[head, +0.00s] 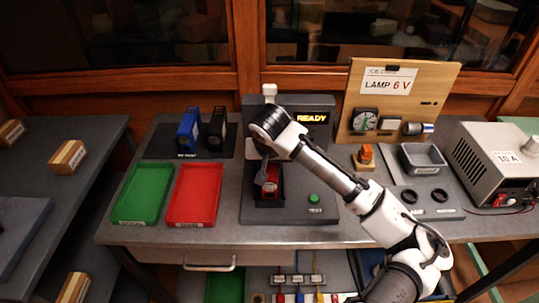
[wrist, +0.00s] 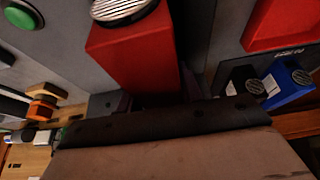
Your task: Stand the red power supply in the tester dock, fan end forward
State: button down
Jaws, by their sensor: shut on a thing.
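The red power supply (head: 271,181) is in my gripper (head: 266,172), at the black tester dock (head: 270,203) on the grey tester. In the wrist view the red power supply (wrist: 135,52) shows a plain red side and a round silver fan grille on the end away from my gripper (wrist: 150,100). My gripper is shut on it; the fingers are mostly dark and partly hidden. In the head view my arm and gripper cover much of the supply. I cannot tell whether it rests on the dock floor.
The tester display (head: 311,118) reads READY, and a green button (head: 314,198) sits right of the dock. A green tray (head: 144,193) and a red tray (head: 195,194) lie to the left. Blue (head: 188,130) and black (head: 215,129) supplies stand behind them. A lamp board (head: 400,100) stands back right.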

jog(key=shift+f, duration=0.1)
jog(key=shift+s, duration=0.2)
jog(key=c, duration=0.9)
grip_release()
jog(key=shift+f, duration=0.1)
jog(key=b+v, duration=0.1)
jog(key=v, duration=1.1)
